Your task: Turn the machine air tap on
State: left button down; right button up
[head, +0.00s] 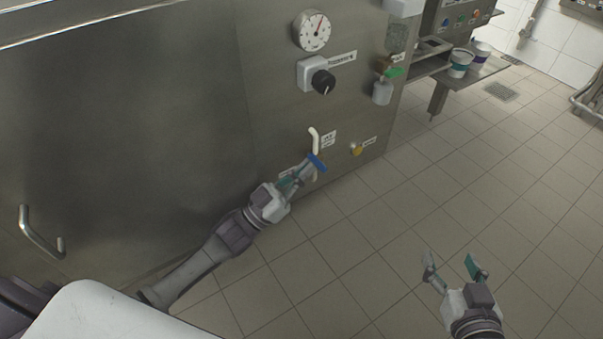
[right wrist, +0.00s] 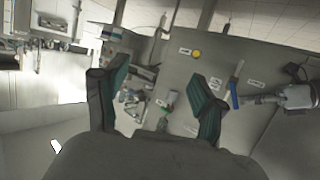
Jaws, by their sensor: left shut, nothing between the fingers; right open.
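A tap with a blue handle (head: 317,162) sits low on the steel machine front, on a white bent pipe (head: 314,138) with a small label beside it. The label is too small to read. The blue handle also shows in the right wrist view (right wrist: 234,96). My left gripper (head: 301,172) is shut and empty, its fingertips right at the blue handle from the lower left. I cannot tell whether they touch it. It also shows in the right wrist view (right wrist: 250,99). My right gripper (head: 453,262) is open and empty over the floor, away from the machine.
Cups (head: 460,63) stand on a shelf at the back right. The tiled floor (head: 400,210) is clear.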

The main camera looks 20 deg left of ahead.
aim_at(313, 158)
jog(key=s+d+f+g+h+p, duration=0.1)
jog(key=s+d+f+g+p, duration=0.3)
jog(key=s, duration=0.3)
jog(key=s+d+f+g+h+p, duration=0.1)
jog(key=s+f+g+h, duration=0.1)
jog(key=s+f+g, duration=0.35)
notch_tip(313, 158, down, 11)
jog(key=g+p, duration=0.2)
jog(key=p, duration=0.2)
pick_arm(q)
jog(key=w+r+g+y+p, duration=0.1)
jog(key=g+p, duration=0.1)
jog(key=d+r+g+y+p, duration=0.1)
jog(key=y+p, duration=0.1)
jog(key=shift+w+d+r+g, duration=0.15)
jog(key=shift+w+r+g, duration=0.15)
jog(key=shift+w+g, duration=0.1)
pick_arm(e)
jog(key=s+f, duration=0.8)
jog(key=f, duration=0.4)
jog(key=shift+d+f, duration=0.25)
jog(key=shift+d, duration=0.2)
jog(key=shift+g, duration=0.25)
